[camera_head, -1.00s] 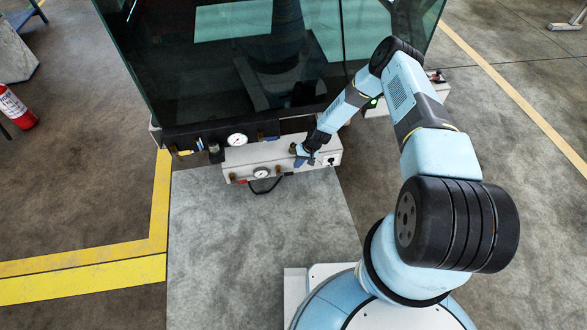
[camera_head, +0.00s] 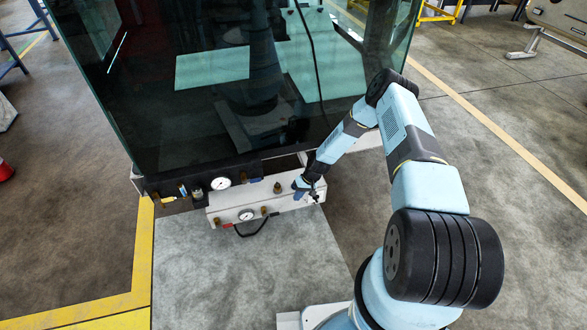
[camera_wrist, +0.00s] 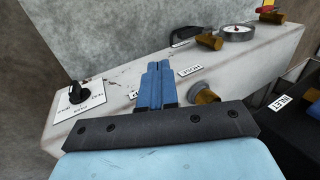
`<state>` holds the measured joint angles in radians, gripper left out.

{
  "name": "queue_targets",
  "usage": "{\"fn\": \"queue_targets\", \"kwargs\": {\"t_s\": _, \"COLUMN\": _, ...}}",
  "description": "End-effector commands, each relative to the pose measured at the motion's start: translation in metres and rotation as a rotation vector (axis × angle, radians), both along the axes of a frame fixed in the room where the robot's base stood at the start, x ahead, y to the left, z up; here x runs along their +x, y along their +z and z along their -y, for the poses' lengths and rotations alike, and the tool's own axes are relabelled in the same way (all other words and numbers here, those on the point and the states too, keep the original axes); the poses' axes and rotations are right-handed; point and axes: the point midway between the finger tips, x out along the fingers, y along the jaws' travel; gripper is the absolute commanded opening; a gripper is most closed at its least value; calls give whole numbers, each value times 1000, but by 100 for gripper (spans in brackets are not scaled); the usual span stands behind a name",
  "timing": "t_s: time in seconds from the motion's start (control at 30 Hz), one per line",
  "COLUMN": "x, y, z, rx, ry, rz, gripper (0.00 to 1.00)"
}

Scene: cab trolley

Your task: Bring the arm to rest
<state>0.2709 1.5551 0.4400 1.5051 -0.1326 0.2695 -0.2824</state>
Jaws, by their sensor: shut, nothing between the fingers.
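My gripper (camera_head: 305,184) is at the right end of a white panel box (camera_head: 232,209) on the low front of the glass cab. In the wrist view the two blue fingers of my gripper (camera_wrist: 154,68) lie together with nothing between them. They are over or in front of the white box (camera_wrist: 125,85), between a black knob (camera_wrist: 77,92) on a labelled plate and a brass fitting (camera_wrist: 206,95). Whether the fingertips touch the box I cannot tell. My arm reaches out from the lower right, bent at a high elbow.
The dark glass cab (camera_head: 160,110) stands close behind the box. Gauges (camera_head: 220,183), brass fittings and a black handle line the box. A red object (camera_head: 5,170) is at the far left. Grey floor is open in front and to the right.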

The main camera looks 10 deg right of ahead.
Motion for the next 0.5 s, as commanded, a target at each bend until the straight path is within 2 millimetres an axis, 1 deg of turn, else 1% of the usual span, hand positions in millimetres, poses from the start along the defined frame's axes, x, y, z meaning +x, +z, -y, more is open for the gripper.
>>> {"fn": "queue_targets", "kwargs": {"t_s": 0.17, "x": 1, "y": 1, "z": 0, "rx": -1, "ry": 0, "rz": 0, "gripper": 0}}
{"fn": "queue_targets", "kwargs": {"t_s": 0.27, "x": 5, "y": 10, "z": 2, "rx": -6, "ry": 4, "rz": 7, "gripper": 0}}
{"fn": "queue_targets", "kwargs": {"t_s": 0.37, "x": 15, "y": 31, "z": 8, "rx": -20, "ry": 15, "rz": 17, "gripper": 0}}
{"fn": "queue_targets", "kwargs": {"t_s": 0.47, "x": 28, "y": 64, "z": 16, "rx": -43, "ry": 30, "rz": 32, "gripper": 0}}
{"fn": "queue_targets", "kwargs": {"t_s": 0.5, "x": 32, "y": 78, "z": 19, "rx": -53, "ry": 35, "rz": 39, "gripper": 0}}
